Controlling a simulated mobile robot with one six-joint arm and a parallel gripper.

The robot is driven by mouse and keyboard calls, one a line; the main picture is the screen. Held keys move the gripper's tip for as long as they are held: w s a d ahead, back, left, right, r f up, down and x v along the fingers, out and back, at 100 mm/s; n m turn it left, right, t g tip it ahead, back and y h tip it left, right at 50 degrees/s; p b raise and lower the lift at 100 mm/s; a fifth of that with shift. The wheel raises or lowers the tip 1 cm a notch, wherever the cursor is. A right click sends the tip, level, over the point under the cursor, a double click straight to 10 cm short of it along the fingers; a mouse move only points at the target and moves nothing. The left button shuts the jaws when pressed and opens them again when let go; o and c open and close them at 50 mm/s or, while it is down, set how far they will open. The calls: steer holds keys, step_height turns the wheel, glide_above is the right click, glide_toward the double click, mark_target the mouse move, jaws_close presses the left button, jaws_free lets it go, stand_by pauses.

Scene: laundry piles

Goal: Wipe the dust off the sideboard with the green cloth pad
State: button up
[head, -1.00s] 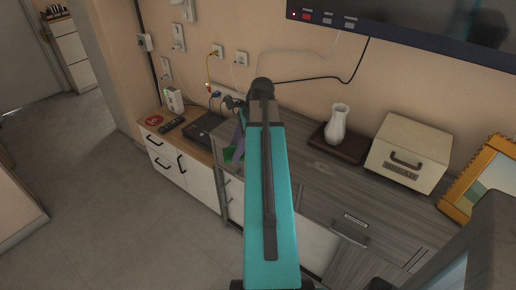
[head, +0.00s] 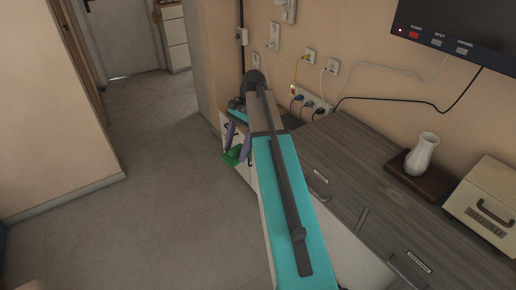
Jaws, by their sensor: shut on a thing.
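The green cloth pad (head: 231,158) is at the end of my arm, left of the grey sideboard in the head view. My gripper (head: 236,150), with purple fingers, is shut on the pad. The pad appears in front of a low white cabinet, clear of the sideboard top in the picture; its height is hard to tell. The grey wood-grain sideboard (head: 338,160) runs along the wall to the lower right. My arm hides part of its left end and front. I cannot make out dust on its top.
A white vase (head: 421,154) stands on a dark wooden board (head: 415,178) on the sideboard. A cream bread box (head: 492,198) is at the right edge. Cables hang from wall sockets (head: 313,105) behind the sideboard. The floor (head: 140,200) to the left is open.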

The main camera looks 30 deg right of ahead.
steer(key=w+a+n+g, duration=0.1)
steer(key=w+a+n, duration=0.1)
steer(key=a, duration=0.4)
steer(key=w+a+r+n+h, duration=0.1)
steer(key=w+a+n, duration=0.1)
steer(key=a, duration=0.5)
steer(key=shift+w+n+g, duration=0.2)
steer(key=shift+n+g, duration=0.2)
steer(key=shift+n, duration=0.3)
